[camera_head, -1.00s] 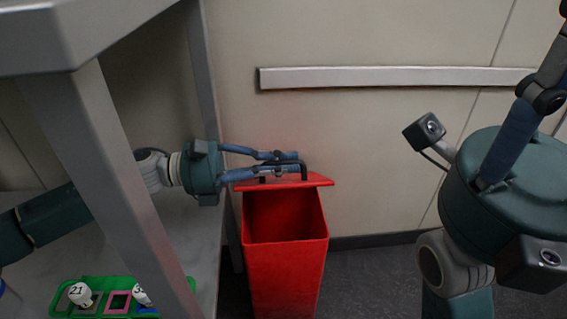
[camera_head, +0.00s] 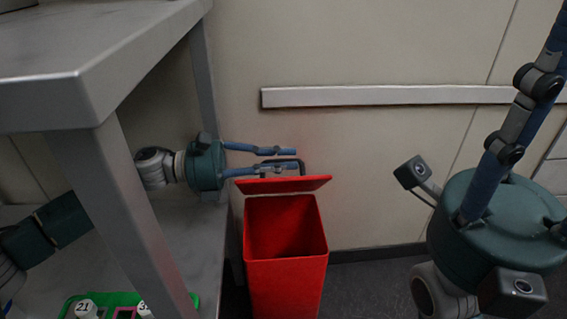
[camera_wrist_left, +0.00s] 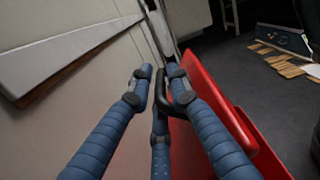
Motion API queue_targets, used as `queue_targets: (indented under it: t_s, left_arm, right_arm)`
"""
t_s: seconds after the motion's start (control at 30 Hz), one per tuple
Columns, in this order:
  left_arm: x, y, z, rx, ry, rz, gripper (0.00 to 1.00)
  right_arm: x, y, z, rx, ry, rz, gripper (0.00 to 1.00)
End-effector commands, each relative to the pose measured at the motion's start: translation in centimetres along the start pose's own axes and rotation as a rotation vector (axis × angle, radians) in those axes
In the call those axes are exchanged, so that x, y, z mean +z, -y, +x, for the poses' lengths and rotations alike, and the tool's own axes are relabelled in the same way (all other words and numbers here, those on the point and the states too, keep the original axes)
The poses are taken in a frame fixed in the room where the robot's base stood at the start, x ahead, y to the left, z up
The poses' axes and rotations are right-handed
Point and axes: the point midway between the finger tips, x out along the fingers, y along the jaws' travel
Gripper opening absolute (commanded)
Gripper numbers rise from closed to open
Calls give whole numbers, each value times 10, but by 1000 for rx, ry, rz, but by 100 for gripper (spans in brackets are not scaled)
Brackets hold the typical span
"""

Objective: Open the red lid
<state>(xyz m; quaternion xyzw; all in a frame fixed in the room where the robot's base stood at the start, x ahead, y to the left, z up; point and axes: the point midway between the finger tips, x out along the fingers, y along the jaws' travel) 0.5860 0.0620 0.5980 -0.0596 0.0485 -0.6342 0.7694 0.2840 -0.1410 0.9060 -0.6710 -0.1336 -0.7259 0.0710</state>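The red lid (camera_head: 282,185) stands raised at the back of the red bin (camera_head: 286,278), tilted up from the bin's open mouth. A black handle (camera_head: 301,164) is on the lid. My left gripper (camera_head: 296,159) reaches in from the left with its blue fingers on either side of this handle. In the left wrist view, the handle (camera_wrist_left: 161,88) lies between the closed-in fingertips (camera_wrist_left: 159,80), close against the right one. The lid (camera_wrist_left: 215,95) also shows there at the right. My right gripper (camera_head: 510,140) is at the right, fingers upward, partly cut off, apart from the bin.
A grey metal table (camera_head: 120,60) with a leg (camera_head: 125,220) stands at the left. On its lower shelf is a green rack (camera_head: 120,299) with white-capped bottles. A rail (camera_head: 390,95) runs along the wall behind the bin. Dark floor (camera_head: 370,285) is free right of the bin.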

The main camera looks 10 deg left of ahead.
Motion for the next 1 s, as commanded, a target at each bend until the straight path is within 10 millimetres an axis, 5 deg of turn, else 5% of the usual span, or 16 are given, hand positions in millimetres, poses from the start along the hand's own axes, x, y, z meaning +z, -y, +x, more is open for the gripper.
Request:
queue_targets:
  t_s: [0.43, 1.0]
  left_arm:
    - [0, 0, -9, -1, -1, -1, 28]
    - [-1, 0, -112, 0, -2, -2, 28]
  right_arm:
    - [-1, 0, 1, -2, -3, 0, 40]
    - [0, 0, 0, -1, -1, 0, 40]
